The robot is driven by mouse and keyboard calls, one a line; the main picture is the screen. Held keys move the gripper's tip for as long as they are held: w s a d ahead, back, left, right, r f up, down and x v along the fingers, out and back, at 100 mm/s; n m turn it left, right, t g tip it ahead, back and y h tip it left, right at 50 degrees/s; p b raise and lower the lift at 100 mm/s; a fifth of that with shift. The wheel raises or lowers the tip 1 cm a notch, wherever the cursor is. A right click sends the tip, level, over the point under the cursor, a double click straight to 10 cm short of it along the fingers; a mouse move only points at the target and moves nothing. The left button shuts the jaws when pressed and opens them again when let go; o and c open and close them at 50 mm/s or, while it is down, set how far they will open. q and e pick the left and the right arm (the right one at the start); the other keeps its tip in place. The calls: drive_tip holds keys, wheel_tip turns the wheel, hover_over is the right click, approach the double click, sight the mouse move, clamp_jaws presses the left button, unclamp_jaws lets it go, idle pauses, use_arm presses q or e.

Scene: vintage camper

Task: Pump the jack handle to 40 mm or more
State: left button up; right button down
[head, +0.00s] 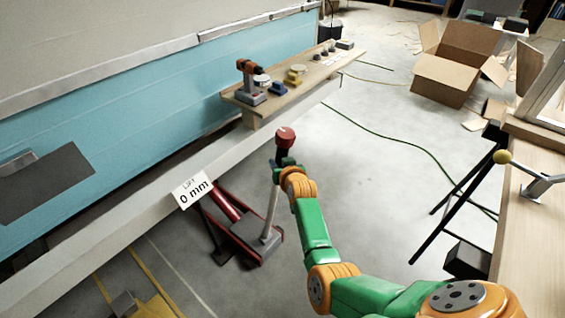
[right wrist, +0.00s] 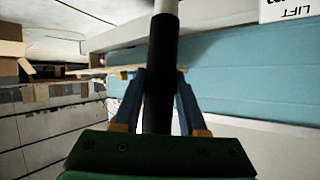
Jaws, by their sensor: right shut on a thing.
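The red floor jack (head: 232,212) stands on the concrete floor beneath the camper's pale side rail. Its grey handle (head: 271,215) rises nearly upright, leaning slightly right, to a red knob (head: 286,137). My right gripper (head: 283,160) is shut around the handle just below the knob. In the right wrist view, its blue fingers (right wrist: 158,100) are on both sides of the black grip (right wrist: 162,55). The white sign (head: 194,190) on the rail reads "LIFT 0 mm". It shows partly and upside down in the right wrist view (right wrist: 290,10). My left gripper is not in view.
A wooden shelf (head: 330,68) with tools and small parts juts from the camper behind the handle. A workbench (head: 535,200) with a yellow-knobbed lever (head: 503,157) stands at right. An open cardboard box (head: 445,78) lies farther back.

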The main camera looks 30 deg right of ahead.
drive_tip(key=shift+w+r, duration=0.2)
drive_tip(key=shift+r, duration=0.25)
drive_tip(key=c, duration=0.7)
unclamp_jaws()
drive_tip(key=shift+w+a, duration=0.1)
drive_tip(key=shift+o, duration=1.2)
drive_tip(key=shift+w+a+f, duration=0.15)
drive_tip(key=shift+w+f, duration=0.05)
drive_tip(key=shift+w+a+f, duration=0.1)
drive_tip(key=shift+f, duration=0.05)
drive_tip(key=shift+s, duration=0.35)
drive_tip(key=p+v, duration=0.3)
drive_tip(key=v, duration=0.3)
drive_tip(key=shift+w, duration=0.1)
drive_tip(key=shift+s+r, duration=0.2)
drive_tip(key=shift+s, duration=0.15)
drive_tip(key=shift+f, duration=0.1)
